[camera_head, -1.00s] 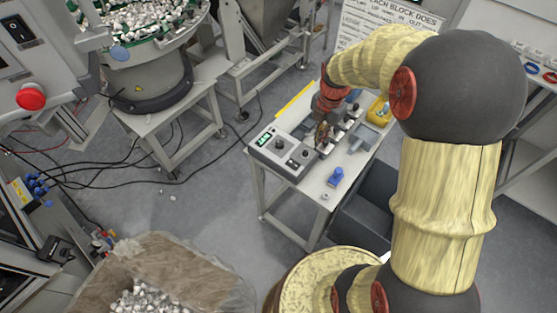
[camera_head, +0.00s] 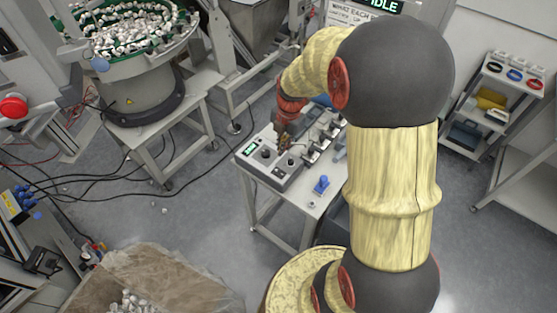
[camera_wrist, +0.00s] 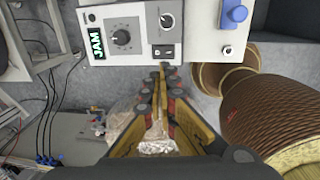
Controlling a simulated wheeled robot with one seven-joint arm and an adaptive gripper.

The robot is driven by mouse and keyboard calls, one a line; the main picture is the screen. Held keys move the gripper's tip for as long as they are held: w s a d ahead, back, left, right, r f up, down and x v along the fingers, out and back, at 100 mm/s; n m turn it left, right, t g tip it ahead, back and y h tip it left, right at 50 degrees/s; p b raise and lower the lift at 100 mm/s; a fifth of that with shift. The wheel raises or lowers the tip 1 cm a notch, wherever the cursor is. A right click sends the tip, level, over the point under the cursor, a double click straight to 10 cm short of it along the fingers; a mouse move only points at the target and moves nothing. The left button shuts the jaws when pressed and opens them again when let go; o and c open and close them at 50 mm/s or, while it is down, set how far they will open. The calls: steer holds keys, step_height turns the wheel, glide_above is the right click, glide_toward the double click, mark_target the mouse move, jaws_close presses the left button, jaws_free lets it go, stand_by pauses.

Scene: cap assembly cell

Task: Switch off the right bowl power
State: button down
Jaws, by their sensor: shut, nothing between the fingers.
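A grey control box (camera_head: 268,163) sits on the white table, with a green-lit display and dials. In the wrist view the box (camera_wrist: 105,18) shows a display (camera_wrist: 98,43) reading JAM, a large dial (camera_wrist: 121,37), a small dial (camera_wrist: 166,20) and a black rocker switch (camera_wrist: 163,51). The rocker's position is too small to tell. My gripper (camera_head: 284,144) is over the box in the head view. In the wrist view my gripper (camera_wrist: 162,69) is shut and empty, its tips just below the rocker switch in the picture. I cannot tell whether they touch the box.
A bowl feeder (camera_head: 142,88) full of white parts stands at the upper left. A blue part (camera_head: 321,185) stands on the table right of the box. An open carton (camera_head: 150,275) is at the bottom left. A shelf cart (camera_head: 487,112) stands at the right.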

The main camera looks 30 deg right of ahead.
mark_target(277, 172)
steer(key=f, duration=0.4)
steer(key=w+f+b, duration=0.1)
steer(key=f, duration=0.4)
steer(key=f+b, duration=0.1)
steer(key=f, duration=0.3)
steer(key=shift+w+a+f, duration=0.25)
steer(key=shift+f, duration=0.1)
steer(key=shift+w+f+b, duration=0.1)
steer(key=shift+f+b, duration=0.15)
steer(key=shift+b, duration=0.35)
steer(key=shift+a, duration=0.1)
steer(key=shift+f, duration=0.1)
